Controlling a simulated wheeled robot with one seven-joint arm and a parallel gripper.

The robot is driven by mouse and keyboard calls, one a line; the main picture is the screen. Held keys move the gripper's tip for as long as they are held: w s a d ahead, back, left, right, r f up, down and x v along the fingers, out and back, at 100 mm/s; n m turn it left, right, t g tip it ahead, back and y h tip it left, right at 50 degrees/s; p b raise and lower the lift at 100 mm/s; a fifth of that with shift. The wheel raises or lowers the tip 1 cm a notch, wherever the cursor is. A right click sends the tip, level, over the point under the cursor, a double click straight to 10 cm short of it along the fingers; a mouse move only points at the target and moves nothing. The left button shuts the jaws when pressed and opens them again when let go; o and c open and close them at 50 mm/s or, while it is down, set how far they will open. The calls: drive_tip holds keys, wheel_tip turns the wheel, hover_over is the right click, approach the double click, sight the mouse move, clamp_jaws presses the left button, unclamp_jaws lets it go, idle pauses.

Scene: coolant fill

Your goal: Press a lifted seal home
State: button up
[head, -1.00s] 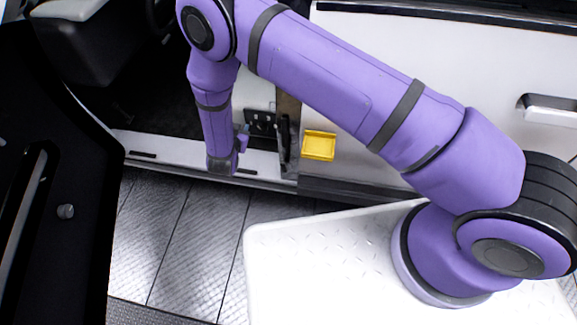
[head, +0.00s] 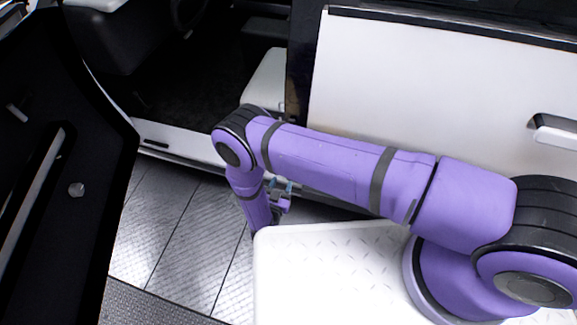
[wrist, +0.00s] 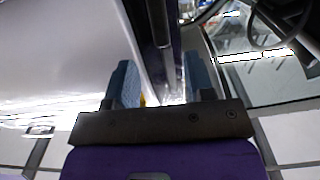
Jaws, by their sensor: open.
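My gripper (head: 284,190) shows in the head view low beside the car's sill, just behind the white platform's far edge; its jaws are partly hidden by my wrist. In the wrist view my gripper (wrist: 160,82) has its two blue fingers wide apart with nothing held. Beyond and between the fingers runs a dark upright pillar (wrist: 160,30) with a dark strip along it, apart from the fingers. In the head view the dark pillar (head: 299,65) stands between the open doorway and the white door. I cannot tell which part is the seal or whether it is lifted.
An open black door (head: 60,200) stands at the left, with a sill (head: 185,152) beside it. The white closed door (head: 430,90) fills the right. A white platform (head: 320,275) lies in front. A bit of yellow (wrist: 143,100) shows between the fingers. Tiled floor at the left is clear.

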drive_tip(key=x, duration=0.8)
drive_tip(key=shift+w, duration=0.1)
drive_tip(key=shift+c, duration=0.5)
